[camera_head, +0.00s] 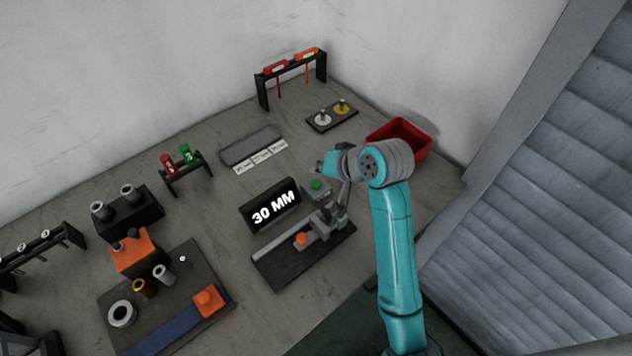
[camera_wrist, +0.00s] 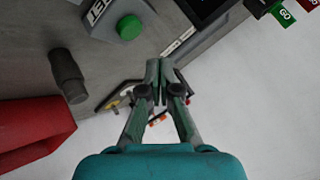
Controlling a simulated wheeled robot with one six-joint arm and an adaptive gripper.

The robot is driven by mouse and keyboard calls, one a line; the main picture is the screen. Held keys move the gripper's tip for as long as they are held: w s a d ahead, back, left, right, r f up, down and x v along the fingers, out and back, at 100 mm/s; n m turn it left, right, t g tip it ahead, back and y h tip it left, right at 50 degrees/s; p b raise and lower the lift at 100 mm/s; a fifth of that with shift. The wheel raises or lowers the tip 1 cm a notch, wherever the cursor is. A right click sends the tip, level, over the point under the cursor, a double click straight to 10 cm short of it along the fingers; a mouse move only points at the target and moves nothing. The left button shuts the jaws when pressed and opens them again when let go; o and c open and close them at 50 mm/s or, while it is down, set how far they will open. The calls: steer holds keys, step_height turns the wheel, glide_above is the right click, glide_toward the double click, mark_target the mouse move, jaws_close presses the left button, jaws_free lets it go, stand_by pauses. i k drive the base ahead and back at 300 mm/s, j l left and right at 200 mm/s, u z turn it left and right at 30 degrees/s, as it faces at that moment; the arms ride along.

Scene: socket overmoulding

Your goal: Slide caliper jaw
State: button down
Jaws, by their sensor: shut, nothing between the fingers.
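The caliper fixture (camera_head: 273,270) lies on the table at the centre in the head view. It has a dark base, a grey beam with an orange block (camera_head: 301,239) on it, and grey jaw parts (camera_head: 327,222) at its right end. My gripper (camera_head: 318,168) is above the table behind the fixture, apart from the orange block. In the wrist view my gripper (camera_wrist: 159,88) has its fingertips together with nothing between them. The orange block does not show in the wrist view. Part of the jaw end is hard to separate from grey parts near my arm.
A black sign (camera_head: 271,205) reading 30 MM stands behind the fixture. A box with a green button (camera_head: 316,184) is close to my gripper; the button also shows in the wrist view (camera_wrist: 129,27). A red bin (camera_head: 412,145) stands at right. Orange-topped fixtures (camera_head: 134,250) are at left.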

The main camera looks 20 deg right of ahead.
mark_target(309, 235)
steer(key=k+l, duration=0.3)
steer(key=k, duration=0.15)
steer(key=k+l, duration=0.3)
steer(key=k, duration=0.15)
